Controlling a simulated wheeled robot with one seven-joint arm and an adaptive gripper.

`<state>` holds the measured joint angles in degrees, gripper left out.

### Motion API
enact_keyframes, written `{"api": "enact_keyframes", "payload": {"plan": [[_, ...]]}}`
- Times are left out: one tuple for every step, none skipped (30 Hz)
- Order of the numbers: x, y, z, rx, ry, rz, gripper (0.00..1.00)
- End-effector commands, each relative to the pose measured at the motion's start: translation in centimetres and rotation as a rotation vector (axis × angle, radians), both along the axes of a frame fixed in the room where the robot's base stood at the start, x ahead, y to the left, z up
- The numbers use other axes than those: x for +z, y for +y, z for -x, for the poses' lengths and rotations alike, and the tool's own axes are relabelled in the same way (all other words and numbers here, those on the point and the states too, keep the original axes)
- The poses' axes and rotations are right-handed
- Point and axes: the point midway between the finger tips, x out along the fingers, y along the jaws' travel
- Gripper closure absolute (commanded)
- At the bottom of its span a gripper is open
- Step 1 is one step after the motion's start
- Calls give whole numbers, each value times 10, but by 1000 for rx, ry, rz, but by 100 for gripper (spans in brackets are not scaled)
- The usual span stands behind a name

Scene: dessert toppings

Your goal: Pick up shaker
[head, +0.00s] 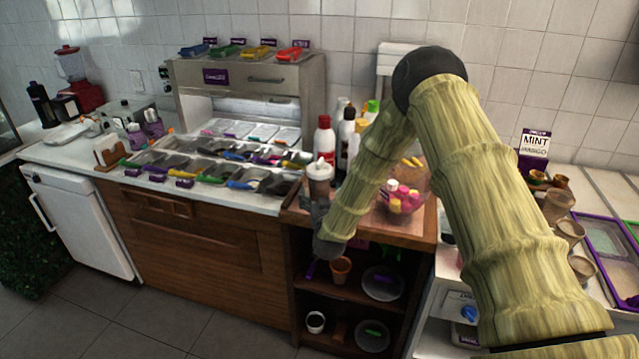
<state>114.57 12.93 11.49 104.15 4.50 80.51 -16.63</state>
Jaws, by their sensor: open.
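A shaker (320,173) with a pale top and brownish contents stands upright near the left front corner of the wooden counter section. My gripper (316,199) is at the shaker's lower part, its dark fingers open. The gripper hides the shaker's base. From this view I cannot tell whether the fingers are around the shaker or just in front of it.
A clear bowl of colourful items (404,192) is to the right, partly behind my arm. Topping trays (215,165) fill the counter to the left.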

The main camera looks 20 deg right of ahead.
Motion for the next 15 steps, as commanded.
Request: {"api": "enact_keyframes", "payload": {"plan": [[5,-1,-6,-1,-1,0,10],[6,-2,-10,-1,-2,-1,10],[7,-3,-15,0,-1,-1,10],[7,-3,-18,0,-1,-1,10],[6,-4,-22,0,-1,-1,10],[5,-5,-26,0,-1,-1,10],[5,-5,-29,0,-2,-1,10],[5,-6,-32,0,-2,-1,10],[5,-6,-35,1,0,-1,10],[4,-7,-36,1,0,-1,10],[4,-7,-37,1,0,-1,10],[3,-7,-39,1,0,-1,10],[3,-7,-39,1,0,-1,10],[3,-7,-39,1,0,-1,10],[3,-7,-39,1,0,-1,10]]}}
